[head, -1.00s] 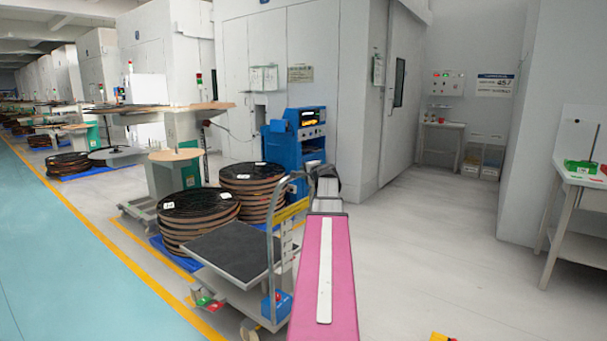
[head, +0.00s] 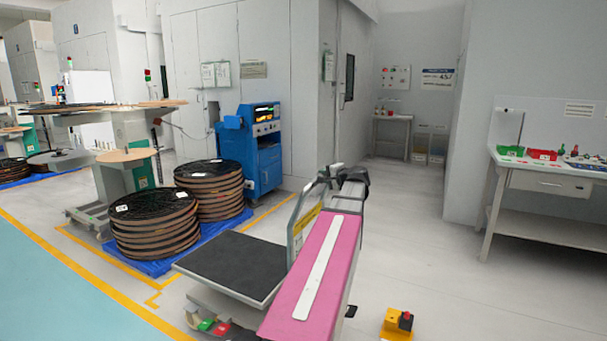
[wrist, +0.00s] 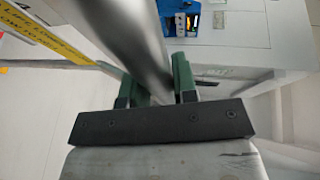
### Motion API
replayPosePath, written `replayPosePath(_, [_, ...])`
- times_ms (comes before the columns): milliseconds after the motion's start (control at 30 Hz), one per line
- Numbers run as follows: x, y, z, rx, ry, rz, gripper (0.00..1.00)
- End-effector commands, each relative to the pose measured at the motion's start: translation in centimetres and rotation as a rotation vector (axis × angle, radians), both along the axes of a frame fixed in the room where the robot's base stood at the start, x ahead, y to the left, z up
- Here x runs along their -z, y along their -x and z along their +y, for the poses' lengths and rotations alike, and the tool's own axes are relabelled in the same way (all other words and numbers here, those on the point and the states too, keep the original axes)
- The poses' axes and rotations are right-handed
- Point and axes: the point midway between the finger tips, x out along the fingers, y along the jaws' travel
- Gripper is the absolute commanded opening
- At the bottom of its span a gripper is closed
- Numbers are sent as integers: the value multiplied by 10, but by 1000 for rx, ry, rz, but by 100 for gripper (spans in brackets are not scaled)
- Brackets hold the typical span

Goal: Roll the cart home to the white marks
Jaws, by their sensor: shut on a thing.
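The cart has a black deck (head: 238,265) and a grey tube handle (head: 296,225) at its right end. It stands on the floor at the lower middle of the head view, right of the reel stacks; my pink arm hides part of it. My gripper (wrist: 158,88) is shut on the handle tube (wrist: 138,40), which runs between its two green fingers in the wrist view. A yellow label plate (wrist: 45,35) on the cart shows at the upper left there. I cannot make out white floor marks in either view.
Reel stacks (head: 150,225) stand on a blue base (head: 165,262) left of the cart. A blue machine (head: 262,150) is behind. A yellow and black object (head: 398,325) lies on the floor at lower right. A workbench (head: 560,215) stands at right. Open floor (head: 420,220) lies between.

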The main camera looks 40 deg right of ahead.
Motion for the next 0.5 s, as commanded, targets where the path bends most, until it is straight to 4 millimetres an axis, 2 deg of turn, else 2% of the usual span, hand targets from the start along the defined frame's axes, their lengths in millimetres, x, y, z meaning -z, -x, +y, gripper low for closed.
replayPosePath(33, [1,18,-6,4,1,3,0])
replayPosePath(500, [1,157,-64,2,0,5,0])
